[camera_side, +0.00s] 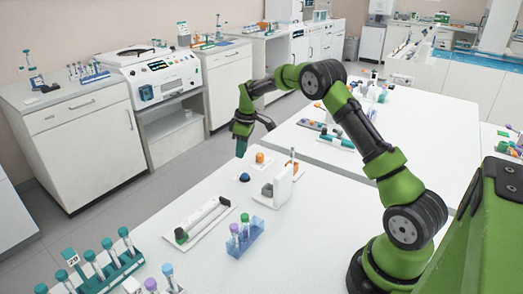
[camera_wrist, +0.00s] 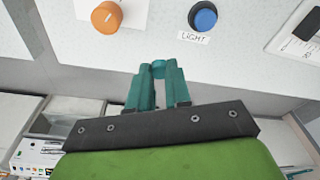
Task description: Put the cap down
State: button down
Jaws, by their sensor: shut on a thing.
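My gripper (camera_wrist: 158,88) is shut on a small teal cap (camera_wrist: 158,69), which shows between the tips of its teal fingers in the wrist view. The fingers hide most of the cap. In the side view my gripper (camera_side: 241,141) points down at the far edge of the white table (camera_side: 200,262), near the orange knob and the blue button. It appears to be held above the table's height. The cap cannot be told apart from the teal fingers there.
An orange knob (camera_wrist: 107,17) and a blue button (camera_wrist: 203,17) labelled LIGHT are on the table. A blue rack (camera_side: 246,239) holds capped tubes. A teal rack (camera_side: 110,272) with several teal-capped tubes is at front left. Bare table lies at front right.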

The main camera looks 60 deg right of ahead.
jog(key=shift+f, duration=1.95)
jog(key=shift+f, duration=0.15)
jog(key=c, duration=1.1)
grip_release()
jog(key=shift+o, duration=0.2)
